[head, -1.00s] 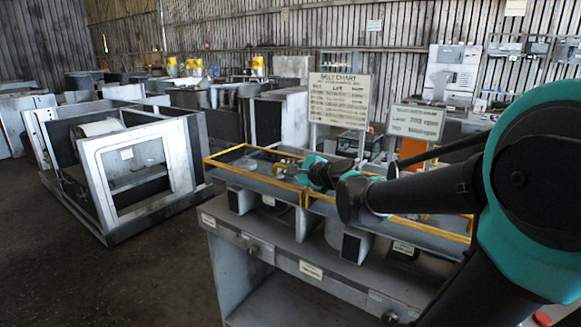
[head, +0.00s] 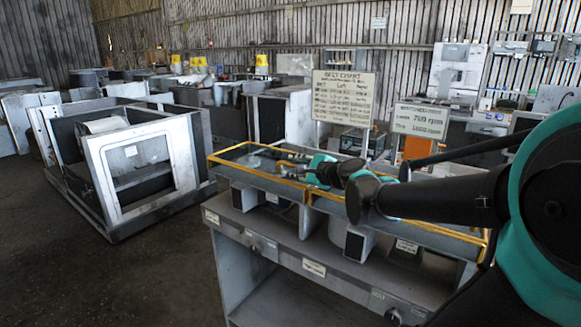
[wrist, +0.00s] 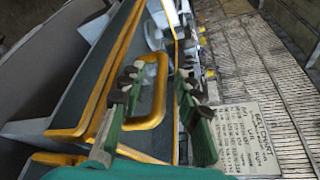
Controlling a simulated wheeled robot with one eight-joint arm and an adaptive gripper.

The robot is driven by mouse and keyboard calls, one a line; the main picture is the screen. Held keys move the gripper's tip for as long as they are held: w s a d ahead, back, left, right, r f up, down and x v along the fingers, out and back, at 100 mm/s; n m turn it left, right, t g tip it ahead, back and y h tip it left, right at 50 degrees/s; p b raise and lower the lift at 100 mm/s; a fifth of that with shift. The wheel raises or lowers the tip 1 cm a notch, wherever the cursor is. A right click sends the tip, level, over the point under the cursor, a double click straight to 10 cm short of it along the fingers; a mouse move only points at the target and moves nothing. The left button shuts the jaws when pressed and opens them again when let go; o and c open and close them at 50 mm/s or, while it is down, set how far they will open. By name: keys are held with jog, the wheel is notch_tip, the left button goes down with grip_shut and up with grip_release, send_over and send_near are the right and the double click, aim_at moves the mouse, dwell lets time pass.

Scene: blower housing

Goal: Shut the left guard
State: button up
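The left guard (head: 252,180) is a grey panel with yellow edges on the left half of the bench in the head view. I cannot tell its exact angle. In the wrist view, grey panels with yellow edges (wrist: 122,45) run up the left side, and a yellow loop handle (wrist: 161,92) stands out from them. My gripper (wrist: 157,80) is open, with its green fingers apart on either side of the handle. I cannot tell whether either finger touches it. In the head view my gripper (head: 292,168) is small and dark near the left guard's right end.
The grey bench (head: 300,262) carries small labels along its front. A belt chart sign (head: 343,99) and a smaller rpm sign (head: 419,121) stand behind it. A large open grey housing (head: 130,160) stands on the floor to the left. The floor in front of it is clear.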

jog(key=v, duration=1)
